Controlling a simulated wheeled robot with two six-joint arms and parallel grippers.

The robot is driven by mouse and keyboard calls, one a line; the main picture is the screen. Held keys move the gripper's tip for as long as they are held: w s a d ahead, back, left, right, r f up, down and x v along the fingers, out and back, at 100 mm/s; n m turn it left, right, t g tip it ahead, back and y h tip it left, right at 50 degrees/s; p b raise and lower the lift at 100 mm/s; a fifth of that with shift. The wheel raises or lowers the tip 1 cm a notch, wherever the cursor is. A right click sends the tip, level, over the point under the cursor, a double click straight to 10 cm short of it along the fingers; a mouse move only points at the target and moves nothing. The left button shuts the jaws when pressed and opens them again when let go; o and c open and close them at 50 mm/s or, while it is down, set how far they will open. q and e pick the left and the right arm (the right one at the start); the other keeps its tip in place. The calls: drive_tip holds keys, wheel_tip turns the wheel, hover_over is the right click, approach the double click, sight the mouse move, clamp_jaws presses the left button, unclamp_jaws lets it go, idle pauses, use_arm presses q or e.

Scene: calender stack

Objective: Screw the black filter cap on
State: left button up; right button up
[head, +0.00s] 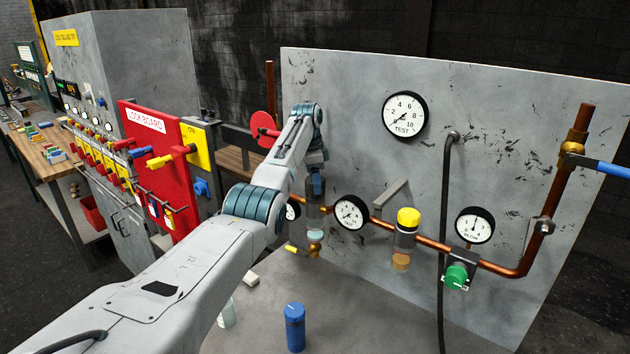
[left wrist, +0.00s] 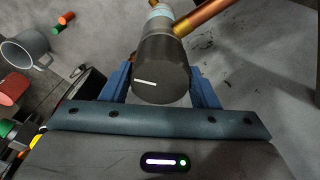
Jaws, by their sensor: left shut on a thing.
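The black filter cap (left wrist: 162,78) is a dark cylinder with a white mark on its end, seen close in the left wrist view. My left gripper (left wrist: 160,84) is shut on it, with one blue finger on each side. In the head view my left gripper (head: 316,186) points down at the filter on the copper pipe, around the dark cap (head: 317,216). A pale clear part (head: 315,237) of the filter shows below the cap. I cannot tell how far the cap is seated. My right gripper is in neither view.
The grey panel (head: 350,90) stands close behind my left gripper. A gauge (head: 351,212) and a yellow-capped filter (head: 408,217) are to the right on the pipe. A green knob (head: 457,273) is farther right. A blue bottle (head: 294,328) stands on the table in front.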

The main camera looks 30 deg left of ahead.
use_arm(q)
drive_tip(key=shift+m, duration=1.1)
drive_tip(key=shift+r+m, duration=0.1)
drive_tip(key=shift+m, duration=1)
drive_tip(key=shift+m+g, duration=0.4)
drive_tip(key=shift+m, duration=0.7)
